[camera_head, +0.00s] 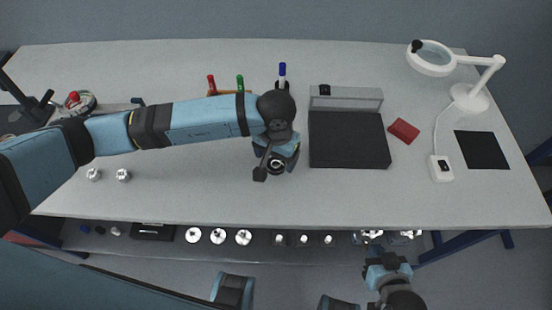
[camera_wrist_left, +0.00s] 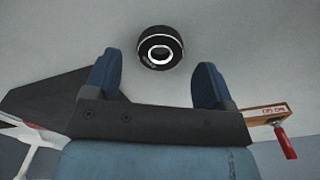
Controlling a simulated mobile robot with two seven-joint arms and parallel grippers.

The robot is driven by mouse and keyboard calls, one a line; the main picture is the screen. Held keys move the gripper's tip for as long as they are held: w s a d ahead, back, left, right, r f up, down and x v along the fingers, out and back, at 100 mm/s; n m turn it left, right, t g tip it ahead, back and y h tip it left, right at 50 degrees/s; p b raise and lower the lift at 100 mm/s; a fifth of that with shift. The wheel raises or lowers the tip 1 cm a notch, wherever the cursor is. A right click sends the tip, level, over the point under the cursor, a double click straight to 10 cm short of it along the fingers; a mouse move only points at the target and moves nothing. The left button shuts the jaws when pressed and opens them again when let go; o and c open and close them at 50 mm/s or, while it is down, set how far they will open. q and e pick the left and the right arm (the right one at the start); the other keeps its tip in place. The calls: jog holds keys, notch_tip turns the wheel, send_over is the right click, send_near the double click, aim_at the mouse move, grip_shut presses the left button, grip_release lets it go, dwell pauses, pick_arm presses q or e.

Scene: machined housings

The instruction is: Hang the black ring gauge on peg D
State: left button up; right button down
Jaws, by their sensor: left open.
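The black ring gauge (camera_head: 277,166) is on the grey table near its middle, with a pale ring around its dark hole. In the left wrist view the ring gauge (camera_wrist_left: 147,43) lies beyond the gap between the fingertips, roughly centred. My left gripper (camera_head: 276,158) is open above it, and its two blue fingers (camera_wrist_left: 156,76) stand apart with nothing between them. My right gripper (camera_head: 388,262) is low at the front right, off the table; its jaws are unclear. I cannot make out peg D in either view.
Silver parts (camera_head: 123,175) lie front left. A magnifier lamp (camera_head: 470,97) stands back right.

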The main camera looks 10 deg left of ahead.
pick_arm(q)
notch_tip(320, 180, up, 10)
jog(key=shift+b, duration=0.45)
